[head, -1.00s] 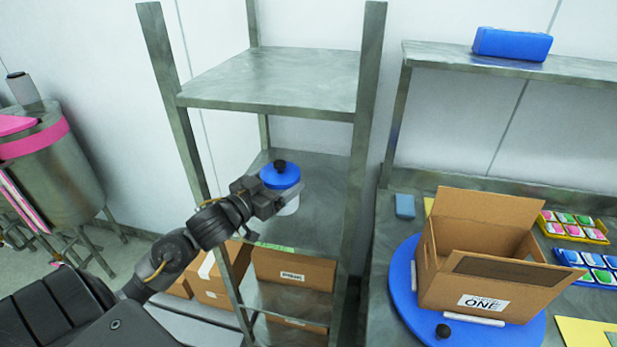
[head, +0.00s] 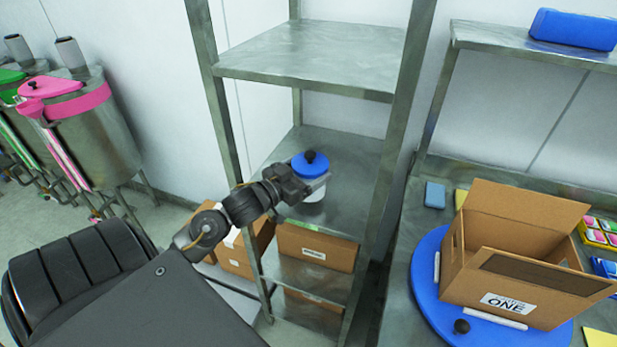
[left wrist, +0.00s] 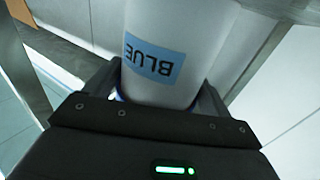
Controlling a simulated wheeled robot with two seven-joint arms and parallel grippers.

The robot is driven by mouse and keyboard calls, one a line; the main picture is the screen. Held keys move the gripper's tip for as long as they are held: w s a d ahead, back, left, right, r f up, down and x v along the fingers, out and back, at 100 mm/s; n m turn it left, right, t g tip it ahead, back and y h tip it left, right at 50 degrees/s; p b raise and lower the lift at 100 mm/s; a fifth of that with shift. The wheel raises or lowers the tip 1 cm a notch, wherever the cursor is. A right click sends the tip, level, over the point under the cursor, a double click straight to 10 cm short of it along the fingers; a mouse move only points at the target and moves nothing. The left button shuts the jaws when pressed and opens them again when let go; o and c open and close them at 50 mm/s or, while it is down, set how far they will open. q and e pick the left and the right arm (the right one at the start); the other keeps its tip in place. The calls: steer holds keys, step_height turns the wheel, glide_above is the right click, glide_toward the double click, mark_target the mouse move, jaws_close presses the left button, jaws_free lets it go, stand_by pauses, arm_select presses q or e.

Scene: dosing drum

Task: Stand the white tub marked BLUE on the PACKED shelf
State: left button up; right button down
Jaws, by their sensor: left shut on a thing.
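The white tub (head: 313,190) has a blue lid with a black knob. In the left wrist view the tub (left wrist: 190,30) shows its blue BLUE label, upside down in that picture. My left gripper (head: 305,186) is shut on the tub, which looks upright. The tub is at the middle shelf (head: 345,170) of the metal rack, over its surface near the front left. I cannot tell whether its base touches the shelf. No PACKED marking is readable on the rack. My right gripper is not in view.
Rack posts (head: 215,95) stand close to my left arm. The top shelf (head: 315,55) is empty; cardboard boxes (head: 315,246) fill the lower one. An open carton (head: 515,260) sits on a blue turntable (head: 430,300) at right. Steel drums (head: 95,130) stand at left.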

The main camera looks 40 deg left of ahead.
mark_target(317, 195)
arm_select(q)
step_height(317, 195, down, 2)
steer(key=shift+f, duration=0.35)
